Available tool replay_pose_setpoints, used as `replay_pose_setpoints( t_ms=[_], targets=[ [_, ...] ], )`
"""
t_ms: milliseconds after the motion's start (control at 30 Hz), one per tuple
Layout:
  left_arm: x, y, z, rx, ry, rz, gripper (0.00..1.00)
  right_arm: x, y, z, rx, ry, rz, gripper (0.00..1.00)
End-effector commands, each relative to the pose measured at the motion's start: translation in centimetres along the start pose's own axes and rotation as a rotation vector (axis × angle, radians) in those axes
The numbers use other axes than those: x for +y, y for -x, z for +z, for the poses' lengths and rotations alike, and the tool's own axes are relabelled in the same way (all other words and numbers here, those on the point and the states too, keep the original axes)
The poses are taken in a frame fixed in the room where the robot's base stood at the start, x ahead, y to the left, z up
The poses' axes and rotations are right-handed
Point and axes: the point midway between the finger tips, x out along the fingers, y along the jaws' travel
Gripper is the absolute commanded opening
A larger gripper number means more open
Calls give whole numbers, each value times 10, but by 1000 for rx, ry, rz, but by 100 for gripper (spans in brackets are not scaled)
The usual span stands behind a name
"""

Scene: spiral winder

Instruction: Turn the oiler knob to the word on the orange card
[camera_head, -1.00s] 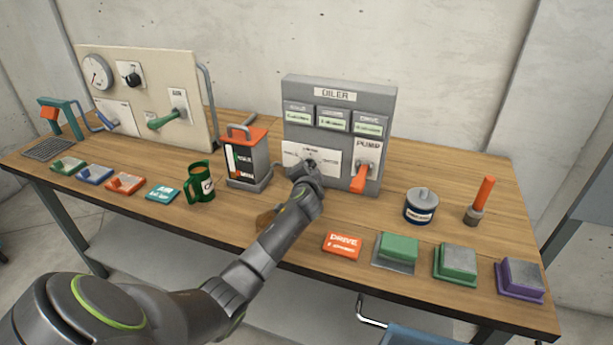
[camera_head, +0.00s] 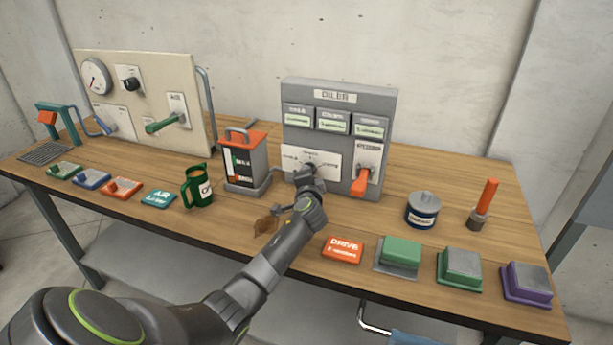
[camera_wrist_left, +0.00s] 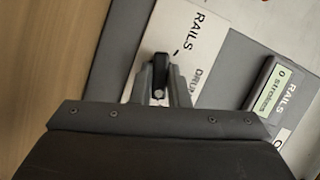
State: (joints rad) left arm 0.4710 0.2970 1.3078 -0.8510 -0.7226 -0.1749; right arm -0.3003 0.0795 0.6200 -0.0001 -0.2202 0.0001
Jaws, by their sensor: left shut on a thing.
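The grey oiler panel (camera_head: 298,129) stands at the back of the table. Its white dial plate (camera_head: 331,158) carries the knob. My left gripper (camera_wrist_left: 160,78) is shut on the black oiler knob (camera_wrist_left: 160,70), with one finger on each side. The wrist view shows RAILS in large letters beside the knob, and DRUM partly behind a finger. The knob's upper end lies near the RAILS tick; I cannot tell which end is its pointer. The orange card (camera_head: 342,249) lies at the table's front and reads DRIVE, with a smaller line below. My right gripper is not in view.
An orange pump lever (camera_head: 360,184) sits just right of the dial. An orange-topped can (camera_head: 245,160) stands to its left. A blue tin (camera_head: 422,208) and several coloured blocks lie to the right. A green mug (camera_head: 199,187) stands left of the can.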

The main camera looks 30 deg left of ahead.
Motion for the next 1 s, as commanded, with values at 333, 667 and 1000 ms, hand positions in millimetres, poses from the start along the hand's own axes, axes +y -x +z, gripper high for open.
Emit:
replay_pose_setpoints(
  t_ms=[333, 667, 1000],
  targets=[
    [1, 0, 0, 0, -2, 1, 36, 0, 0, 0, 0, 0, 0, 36],
    [1, 5, 0, 0, -1, 1, 36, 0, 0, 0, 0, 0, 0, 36],
    [2, 52, 0, 2, 2, 2, 36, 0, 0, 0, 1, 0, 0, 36]
  ],
)
